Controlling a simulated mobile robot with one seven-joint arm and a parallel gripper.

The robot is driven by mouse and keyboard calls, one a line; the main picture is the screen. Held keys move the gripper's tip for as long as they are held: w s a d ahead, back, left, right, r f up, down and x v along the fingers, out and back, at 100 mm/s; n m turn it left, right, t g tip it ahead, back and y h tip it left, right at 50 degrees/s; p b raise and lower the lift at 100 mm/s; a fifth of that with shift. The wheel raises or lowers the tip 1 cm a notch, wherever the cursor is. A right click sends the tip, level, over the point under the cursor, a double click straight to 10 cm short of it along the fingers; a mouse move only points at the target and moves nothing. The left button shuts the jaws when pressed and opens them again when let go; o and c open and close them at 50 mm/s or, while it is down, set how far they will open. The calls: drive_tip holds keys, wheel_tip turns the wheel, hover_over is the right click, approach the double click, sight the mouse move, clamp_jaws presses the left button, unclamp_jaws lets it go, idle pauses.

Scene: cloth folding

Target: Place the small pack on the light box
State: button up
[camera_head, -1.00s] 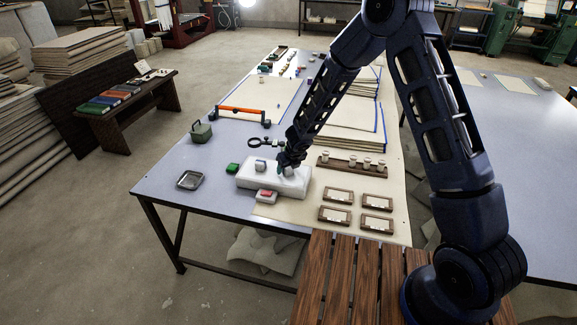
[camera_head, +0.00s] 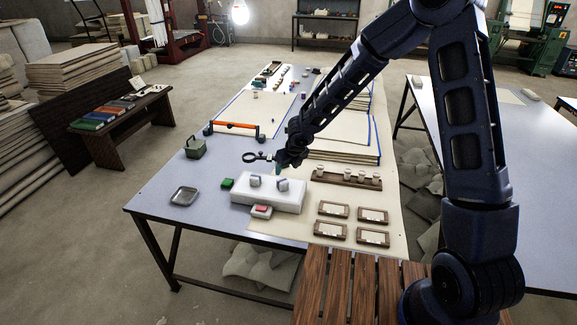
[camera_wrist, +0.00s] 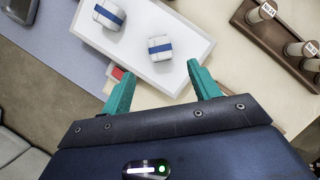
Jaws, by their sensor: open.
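The light box (camera_head: 262,201) is a long white slab near the front of the blue-grey table. Two small white packs with blue bands sit apart on its top: one on the left (camera_head: 255,181) and one on the right (camera_head: 283,184). In the wrist view, they show at the upper left (camera_wrist: 109,14) and in the middle (camera_wrist: 160,48), on the white top (camera_wrist: 185,50). My gripper (camera_wrist: 163,82) is open and empty, its teal fingertips apart near the middle pack. In the head view, my gripper (camera_head: 279,169) is above the light box, beside the right pack.
A small white block with a red top (camera_head: 261,211) stands before the light box. A green block (camera_head: 227,184) and a grey tray (camera_head: 183,196) lie to the left. A wooden rack of spools (camera_head: 346,178) and several wooden frames (camera_head: 333,209) are to the right.

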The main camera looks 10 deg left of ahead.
drive_tip(key=shift+s+d+r, duration=0.15)
drive_tip(key=shift+s+r, duration=0.05)
drive_tip(key=shift+r, duration=0.25)
drive_tip(key=w+d+r+m+t+h, duration=0.1)
drive_tip(key=d+r+m+h, duration=0.1)
drive_tip(key=d+r+m, duration=0.65)
drive_tip(key=w+d+r+m+t+h, duration=0.1)
drive_tip(key=d+r+m, duration=0.4)
drive_tip(key=d, duration=0.6)
drive_tip(key=w+d+r+m+h, duration=0.1)
drive_tip(key=d+r+m+h, duration=0.1)
drive_tip(key=d+r+m, duration=0.65)
drive_tip(key=s+d+r+m+y, duration=0.1)
drive_tip(key=s+d+r+m, duration=0.2)
drive_tip(key=s+d+m, duration=0.7)
drive_tip(key=s+d+r+m, duration=0.4)
drive_tip(key=s+d+m, duration=0.6)
drive_tip(key=m, duration=0.3)
drive_tip(key=shift+s+d+g+y, duration=0.3)
drive_tip(key=shift+s+d+y, duration=0.1)
drive_tip(key=shift+s, duration=0.5)
drive_tip(key=shift+r, duration=0.1)
